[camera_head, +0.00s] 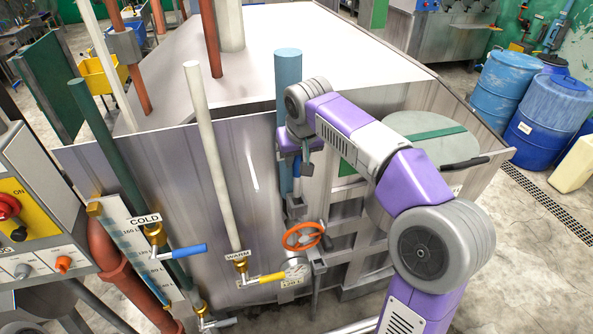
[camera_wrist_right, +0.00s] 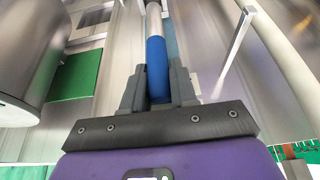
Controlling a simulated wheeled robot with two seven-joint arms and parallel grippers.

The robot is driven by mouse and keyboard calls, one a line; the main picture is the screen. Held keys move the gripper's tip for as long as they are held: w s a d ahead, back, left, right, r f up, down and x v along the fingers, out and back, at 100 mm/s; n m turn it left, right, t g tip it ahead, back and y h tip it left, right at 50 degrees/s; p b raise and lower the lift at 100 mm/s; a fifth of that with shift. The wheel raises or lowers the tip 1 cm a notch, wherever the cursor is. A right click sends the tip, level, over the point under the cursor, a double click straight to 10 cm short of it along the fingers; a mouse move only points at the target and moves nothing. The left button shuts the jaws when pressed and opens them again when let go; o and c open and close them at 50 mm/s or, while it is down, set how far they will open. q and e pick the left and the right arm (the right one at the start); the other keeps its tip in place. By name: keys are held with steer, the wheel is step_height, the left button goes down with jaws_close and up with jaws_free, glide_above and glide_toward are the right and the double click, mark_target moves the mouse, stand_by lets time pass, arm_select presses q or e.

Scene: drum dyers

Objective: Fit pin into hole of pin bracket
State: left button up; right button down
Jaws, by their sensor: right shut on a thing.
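My right gripper (camera_head: 303,168) is beside the light-blue vertical pipe, in front of the steel drum machine. In the right wrist view its fingers (camera_wrist_right: 158,90) are shut on a blue-sleeved rod (camera_wrist_right: 157,60) with a bare metal part (camera_wrist_right: 153,18) beyond the blue. I cannot tell whether this rod is the pin. In the head view the rod is too small or hidden to make out. I cannot pick out the pin bracket or its hole with certainty in either view. My left gripper is not in view.
The light-blue pipe (camera_head: 288,72) stands close to my right gripper. Below it are an orange handwheel (camera_head: 303,237) and a valve with a yellow handle (camera_head: 259,279). A blue-handled valve (camera_head: 178,251) is at left. Blue barrels (camera_head: 548,118) stand at right.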

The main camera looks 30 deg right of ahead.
mark_target(297, 175)
steer(key=shift+s+f, duration=0.1)
steer(key=shift+f, duration=2.5)
steer(key=shift+f+b, duration=0.65)
steer(key=shift+b, duration=0.05)
steer(key=c, duration=0.9)
jaws_free()
steer(key=shift+r, duration=0.15)
steer(key=shift+r+p, duration=0.25)
steer(key=shift+p, duration=0.1)
steer(key=p+v, duration=0.1)
steer(key=v, duration=1.1)
steer(key=shift+s+r, duration=0.15)
steer(key=shift+r, duration=0.05)
